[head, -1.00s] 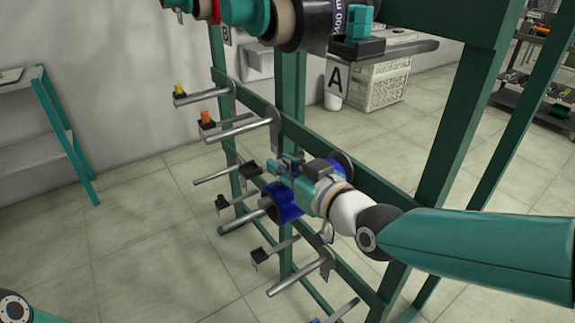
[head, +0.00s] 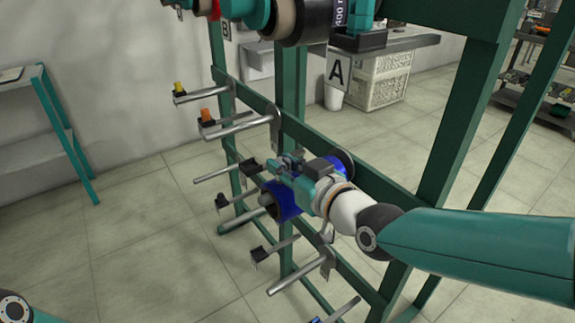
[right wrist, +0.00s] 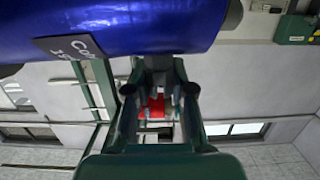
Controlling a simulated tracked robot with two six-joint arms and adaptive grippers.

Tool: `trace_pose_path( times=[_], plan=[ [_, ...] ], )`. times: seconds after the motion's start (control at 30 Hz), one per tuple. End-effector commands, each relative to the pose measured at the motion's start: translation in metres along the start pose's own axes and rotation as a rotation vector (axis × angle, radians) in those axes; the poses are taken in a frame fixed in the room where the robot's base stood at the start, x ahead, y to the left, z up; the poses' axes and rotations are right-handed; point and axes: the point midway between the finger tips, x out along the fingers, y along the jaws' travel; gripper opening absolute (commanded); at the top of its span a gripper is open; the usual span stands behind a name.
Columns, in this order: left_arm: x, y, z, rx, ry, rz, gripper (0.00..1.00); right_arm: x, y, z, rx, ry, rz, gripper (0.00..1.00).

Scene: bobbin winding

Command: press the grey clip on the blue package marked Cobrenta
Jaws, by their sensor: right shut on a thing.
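The blue package (head: 285,200) sits on a peg of the green rack, low in the middle of the head view. It fills the top of the right wrist view (right wrist: 130,25), where a grey label (right wrist: 72,47) shows the letters "Co". My right gripper (head: 283,164) is at the package's upper side, with its fingers pointing left. In the right wrist view its fingers (right wrist: 158,92) are close together beside the package. It is shut on the grey clip, which the fingers mostly hide. A red patch shows between them. My left gripper is not in view.
Large spools (head: 300,18) hang above. The green rack post (head: 465,110) stands to the right. The floor at left is clear.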

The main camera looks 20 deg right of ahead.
Motion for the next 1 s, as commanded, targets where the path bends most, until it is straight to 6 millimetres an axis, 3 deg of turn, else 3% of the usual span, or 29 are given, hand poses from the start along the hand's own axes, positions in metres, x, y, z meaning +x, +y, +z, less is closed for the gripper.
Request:
trace_pose_path(
  times=[0.43,1.0],
  plan=[
    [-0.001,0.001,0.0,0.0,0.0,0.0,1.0,-0.001,0.0,-0.002,0.0,-0.001,0.0,0.06],
    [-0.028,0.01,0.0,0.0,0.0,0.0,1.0,-0.007,0.001,-0.042,-0.001,0.001,0.001,0.06]
  ],
)
